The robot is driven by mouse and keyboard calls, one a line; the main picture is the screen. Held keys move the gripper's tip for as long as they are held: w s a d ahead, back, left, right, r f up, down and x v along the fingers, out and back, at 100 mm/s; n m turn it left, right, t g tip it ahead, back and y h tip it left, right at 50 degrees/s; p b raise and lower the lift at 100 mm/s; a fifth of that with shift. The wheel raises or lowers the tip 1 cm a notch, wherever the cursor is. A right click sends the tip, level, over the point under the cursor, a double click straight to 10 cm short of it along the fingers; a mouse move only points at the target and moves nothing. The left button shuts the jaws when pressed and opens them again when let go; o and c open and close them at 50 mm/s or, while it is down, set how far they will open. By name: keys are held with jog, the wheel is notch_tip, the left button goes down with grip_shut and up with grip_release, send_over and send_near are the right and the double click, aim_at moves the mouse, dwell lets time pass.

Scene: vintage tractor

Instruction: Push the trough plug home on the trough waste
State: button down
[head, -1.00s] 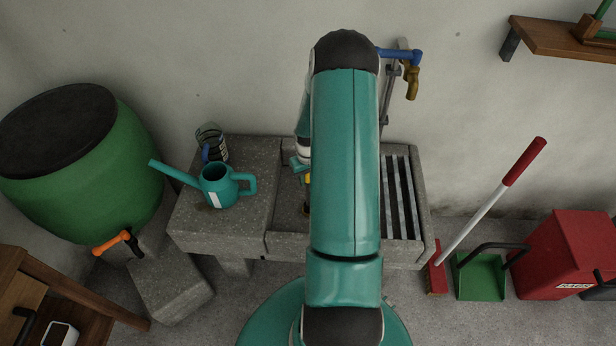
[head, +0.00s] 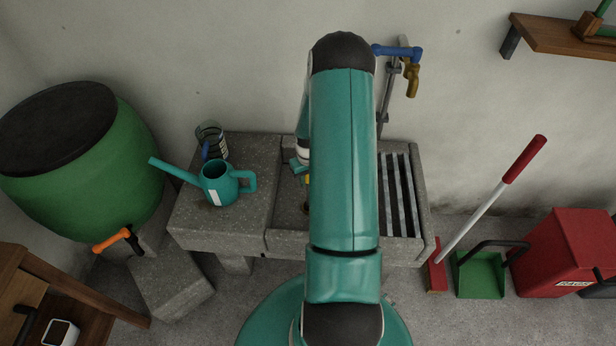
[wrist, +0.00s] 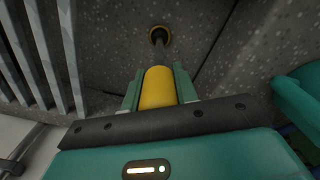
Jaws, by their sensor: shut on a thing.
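My gripper (wrist: 158,92) is shut on a yellow cylindrical piece in the wrist view, which I take to be the trough plug (wrist: 157,80). Its green fingers grip it from both sides. The trough waste (wrist: 160,36) is a brass-coloured ring around a dark centre in the stone floor, straight beyond the yellow piece. A dark narrow strip lies between the two; I cannot tell whether the plug touches the waste.
The stone trough (head: 290,243) has a slatted grid (head: 398,195) on its right, also close on the left in the wrist view (wrist: 42,55). A teal watering can (head: 218,186) and a glass jar (head: 211,143) stand on the left slab. A blue-handled tap (head: 398,52) is on the wall.

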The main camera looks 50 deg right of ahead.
jog(key=shift+f, duration=0.5)
jog(key=c, duration=1)
grip_release()
notch_tip(320, 180, up, 14)
jog(key=shift+f, duration=0.25)
jog(key=shift+r, duration=0.2)
